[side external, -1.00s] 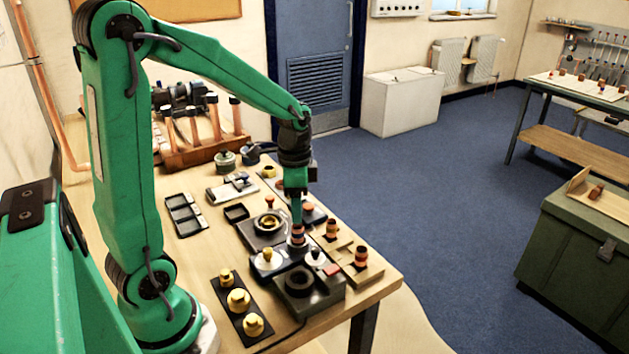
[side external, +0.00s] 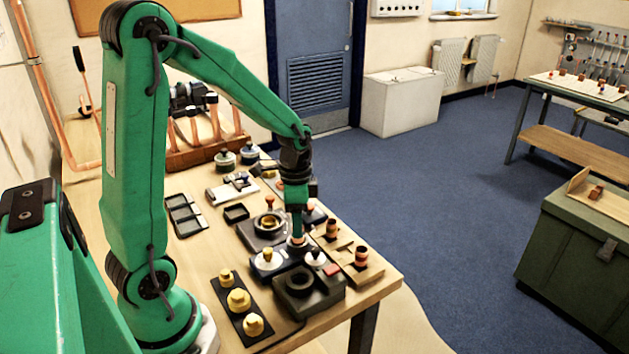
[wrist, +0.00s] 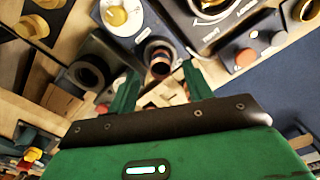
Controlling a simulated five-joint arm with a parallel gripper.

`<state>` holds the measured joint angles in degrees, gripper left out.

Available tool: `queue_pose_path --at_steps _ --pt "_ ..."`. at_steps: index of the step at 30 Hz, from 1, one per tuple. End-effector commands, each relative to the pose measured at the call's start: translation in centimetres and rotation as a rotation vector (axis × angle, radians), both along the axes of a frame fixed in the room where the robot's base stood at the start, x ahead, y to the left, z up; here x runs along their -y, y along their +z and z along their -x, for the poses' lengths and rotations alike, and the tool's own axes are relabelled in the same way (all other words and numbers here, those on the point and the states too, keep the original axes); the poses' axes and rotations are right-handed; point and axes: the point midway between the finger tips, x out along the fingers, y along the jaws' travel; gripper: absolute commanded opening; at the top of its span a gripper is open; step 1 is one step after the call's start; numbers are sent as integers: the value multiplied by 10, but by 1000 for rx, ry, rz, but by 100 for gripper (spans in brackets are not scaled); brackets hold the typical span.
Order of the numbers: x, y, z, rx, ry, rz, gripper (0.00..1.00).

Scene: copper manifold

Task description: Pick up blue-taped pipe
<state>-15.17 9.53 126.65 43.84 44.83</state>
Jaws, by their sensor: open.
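A short upright copper pipe with a dark band (wrist: 160,62) stands in a dark holder in the wrist view, between and just beyond my fingertips. I cannot make out whether its tape is blue. My gripper (wrist: 159,72) is open, with one green finger on either side of the pipe's line and nothing clearly held. In the side view my gripper (side external: 297,228) points straight down over the same spot and hides most of the pipe.
A black block with a round hole (side external: 299,281) sits in front of my gripper. A white dial with a yellow knob (side external: 268,258) is close on the left. A dark strip with several brass fittings (side external: 239,300) lies nearer the front.

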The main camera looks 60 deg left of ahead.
Motion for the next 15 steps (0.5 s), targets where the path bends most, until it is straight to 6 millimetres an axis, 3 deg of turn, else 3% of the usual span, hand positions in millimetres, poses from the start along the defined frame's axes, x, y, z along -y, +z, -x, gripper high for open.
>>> queue_pose_path --at_steps 9,15 --pt "0 -33 0 -3 0 1 50" --pt "0 -39 0 0 1 0 50"
